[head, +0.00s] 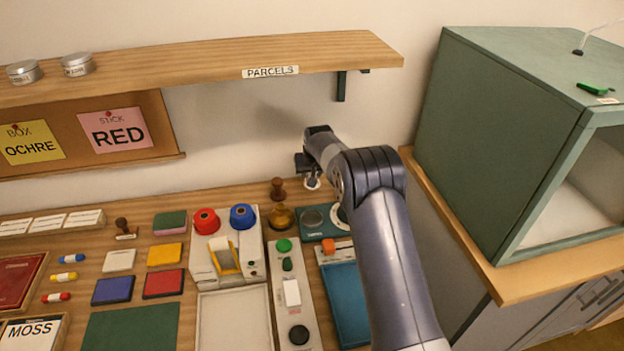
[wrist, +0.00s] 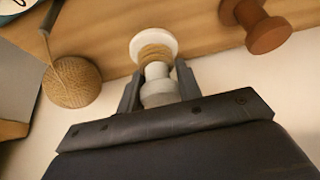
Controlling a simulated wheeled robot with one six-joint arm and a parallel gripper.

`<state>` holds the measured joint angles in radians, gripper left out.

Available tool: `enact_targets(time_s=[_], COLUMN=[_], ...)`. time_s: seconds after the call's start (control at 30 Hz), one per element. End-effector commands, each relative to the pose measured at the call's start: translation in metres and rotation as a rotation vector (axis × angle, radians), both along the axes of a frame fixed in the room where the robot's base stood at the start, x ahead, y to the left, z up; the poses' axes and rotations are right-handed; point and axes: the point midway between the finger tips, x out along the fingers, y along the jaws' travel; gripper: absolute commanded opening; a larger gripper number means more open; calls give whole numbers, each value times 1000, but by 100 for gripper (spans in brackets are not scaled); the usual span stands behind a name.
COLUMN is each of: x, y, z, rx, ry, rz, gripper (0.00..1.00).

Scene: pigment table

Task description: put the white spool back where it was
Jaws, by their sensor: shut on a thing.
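The white spool (wrist: 154,50) has a white round end and tan thread wound on it. In the wrist view it sits between the two fingers of my gripper (wrist: 157,88), which is shut on it. In the head view my gripper (head: 312,174) is at the back of the table near the wall, with a small white part of the spool (head: 312,183) showing below it. My arm hides the area just right of it. I cannot tell whether the spool touches the table.
A brown wooden spool (wrist: 265,28) and a twine ball (wrist: 72,82) stand close on either side. The parcels shelf (head: 200,65) overhangs the back; a green cabinet (head: 500,130) stands right.

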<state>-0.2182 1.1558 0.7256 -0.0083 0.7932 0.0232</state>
Motion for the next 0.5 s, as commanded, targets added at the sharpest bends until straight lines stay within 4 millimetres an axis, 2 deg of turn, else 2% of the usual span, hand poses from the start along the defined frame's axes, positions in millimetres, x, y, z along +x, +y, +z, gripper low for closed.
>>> enact_targets(time_s=[0.1, 0.2, 0.5], x=[-1, -1, 0], y=[0, 0, 0], z=[-19, -28, -32], rx=[-1, -1, 0], ry=[5, 3, 1], rz=[0, 0, 0], gripper=[8, 8, 8])
